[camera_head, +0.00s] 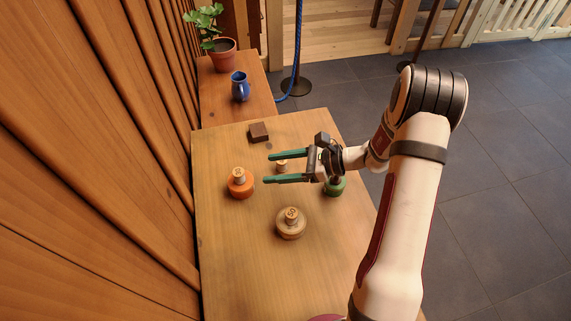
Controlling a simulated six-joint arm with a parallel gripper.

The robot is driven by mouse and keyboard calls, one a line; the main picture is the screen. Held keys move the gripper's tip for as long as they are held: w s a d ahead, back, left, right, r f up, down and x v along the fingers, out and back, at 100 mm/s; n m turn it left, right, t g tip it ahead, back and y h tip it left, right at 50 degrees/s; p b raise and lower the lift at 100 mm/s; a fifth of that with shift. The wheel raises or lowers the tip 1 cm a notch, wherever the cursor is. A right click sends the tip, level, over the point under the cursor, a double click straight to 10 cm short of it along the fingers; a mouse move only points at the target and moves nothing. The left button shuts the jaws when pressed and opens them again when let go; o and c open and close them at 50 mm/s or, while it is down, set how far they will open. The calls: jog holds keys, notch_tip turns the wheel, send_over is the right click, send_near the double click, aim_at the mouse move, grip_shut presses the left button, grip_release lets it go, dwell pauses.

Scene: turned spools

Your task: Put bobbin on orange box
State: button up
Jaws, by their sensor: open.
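My gripper (267,169) is open, its two green fingers pointing left over the table. A small pale wooden piece (281,166) shows between the fingers; I cannot tell whether they touch it. An orange rounded thing (240,189) with a pale wooden top stands left of the fingertips; it is the only orange thing on the table. A pale wooden spool-like piece (290,226) with a marked round top stands nearer, below the gripper. A green piece (336,188) stands under my wrist, partly hidden. I cannot tell for sure which piece is the bobbin.
A dark brown block (259,132) lies at the back of the wooden table (235,270). Behind it, a lower surface holds a blue jug (240,87) and a potted plant (222,54). A wooden wall runs along the left. The table's front left is clear.

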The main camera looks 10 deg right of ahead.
jog(key=s+a+r+n+g+h, duration=0.2)
jog(key=s+a+r+n+g, duration=0.1)
jog(key=s+r+n, duration=0.3)
jog(key=s+a+r+n+g+h, duration=0.1)
jog(key=s+a+r+n+g, duration=0.15)
jog(key=s+r, duration=0.4)
jog(key=s+d+n+h, duration=0.3)
jog(key=s+n+h, duration=0.4)
jog(key=s, duration=0.8)
jog(key=shift+n+h, duration=0.3)
jog(key=shift+n, duration=0.45)
